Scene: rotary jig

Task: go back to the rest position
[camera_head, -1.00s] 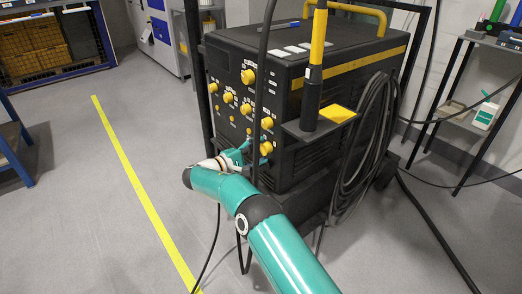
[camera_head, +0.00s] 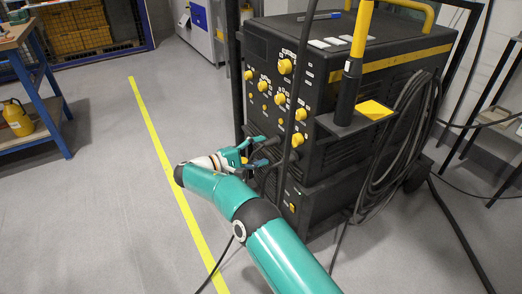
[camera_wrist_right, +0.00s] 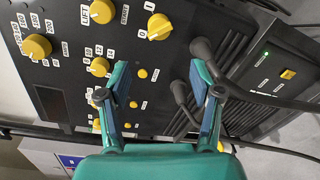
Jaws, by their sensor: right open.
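My right gripper (camera_head: 262,152) is open and empty in front of the lower front panel of the black welding machine (camera_head: 272,92). Its teal arm comes in from the bottom of the head view. In the right wrist view the two fingers of the right gripper (camera_wrist_right: 160,85) stand apart, with the panel behind them. A yellow knob (camera_wrist_right: 158,26) lies beyond the fingertips. Black cable plugs (camera_wrist_right: 181,93) show near the right finger; I cannot tell whether it touches them. My left gripper is in neither view.
A yellow-and-black post (camera_head: 358,50) and coiled cables (camera_head: 405,130) are at the machine's right. A blue-framed workbench (camera_head: 38,85) with a yellow bottle (camera_head: 17,118) stands at the left. The grey floor beside the yellow line (camera_head: 165,165) is clear.

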